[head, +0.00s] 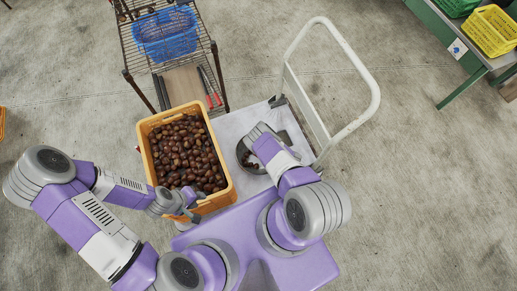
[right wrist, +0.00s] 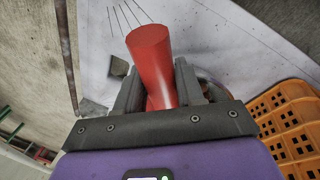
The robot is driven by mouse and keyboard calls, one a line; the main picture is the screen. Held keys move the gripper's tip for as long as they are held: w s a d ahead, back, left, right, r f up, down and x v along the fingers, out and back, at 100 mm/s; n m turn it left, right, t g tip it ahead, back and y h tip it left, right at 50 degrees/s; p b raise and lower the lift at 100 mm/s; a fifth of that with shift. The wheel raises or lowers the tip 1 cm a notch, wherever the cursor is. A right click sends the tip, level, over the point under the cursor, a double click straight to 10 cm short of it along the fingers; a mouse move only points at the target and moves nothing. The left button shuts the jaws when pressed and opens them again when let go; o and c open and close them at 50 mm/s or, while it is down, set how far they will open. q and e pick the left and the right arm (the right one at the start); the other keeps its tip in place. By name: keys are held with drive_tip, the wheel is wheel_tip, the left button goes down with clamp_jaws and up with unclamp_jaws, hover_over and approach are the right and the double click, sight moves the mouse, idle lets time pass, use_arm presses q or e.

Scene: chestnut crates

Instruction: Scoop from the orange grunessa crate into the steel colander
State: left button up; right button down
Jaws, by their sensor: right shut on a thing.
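The orange crate (head: 224,192) is full of brown chestnuts (head: 185,150) and stands in the middle of the head view. The steel colander (head: 239,153) is just right of it, with some dark chestnuts showing inside; my right arm partly covers it. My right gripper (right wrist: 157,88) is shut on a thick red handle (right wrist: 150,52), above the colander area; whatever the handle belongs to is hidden. The crate's slotted wall also shows in the right wrist view (right wrist: 292,130). My left gripper (head: 190,215) is at the crate's near edge; its jaw opening is unclear.
Crate and colander stand on a pale platform cart with a white push handle (head: 372,95) at the right. A wire rack (head: 128,50) with a blue basket (head: 165,35) stands behind. A green table with a yellow crate (head: 492,32) is far right. Concrete floor lies open around.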

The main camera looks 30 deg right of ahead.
drive_tip(key=shift+r+p, duration=2.3)
drive_tip(key=shift+r, duration=0.65)
drive_tip(key=shift+f, duration=0.1)
